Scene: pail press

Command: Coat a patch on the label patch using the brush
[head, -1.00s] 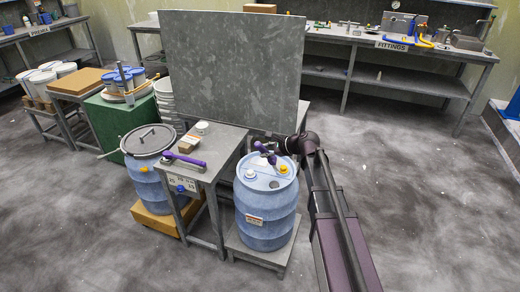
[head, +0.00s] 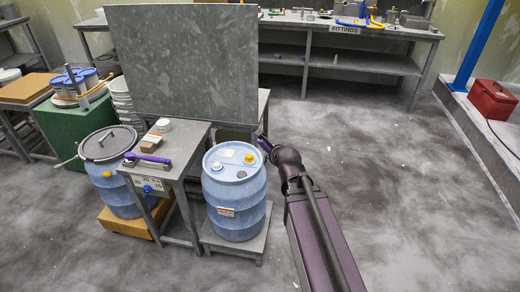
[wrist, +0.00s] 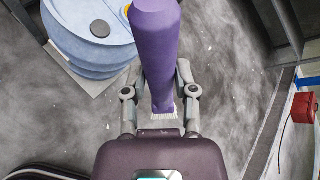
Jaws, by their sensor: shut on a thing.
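My gripper (wrist: 161,78) is shut on the purple handle of the brush (wrist: 155,45), whose pale bristles (wrist: 165,117) show below in the wrist view. In the head view my gripper (head: 269,147) is at the right of the blue drum (head: 235,195), apart from its lid, and mostly hidden by my arm. I cannot tell which is the label patch. The drum (wrist: 90,40) also shows at the upper left in the wrist view.
A small metal table (head: 180,170) left of the drum holds a purple-handled tool (head: 148,159) and a tan block (head: 153,141). A tall grey panel (head: 185,60) stands behind. A red toolbox (head: 492,100) sits far right. The floor right of my arm is clear.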

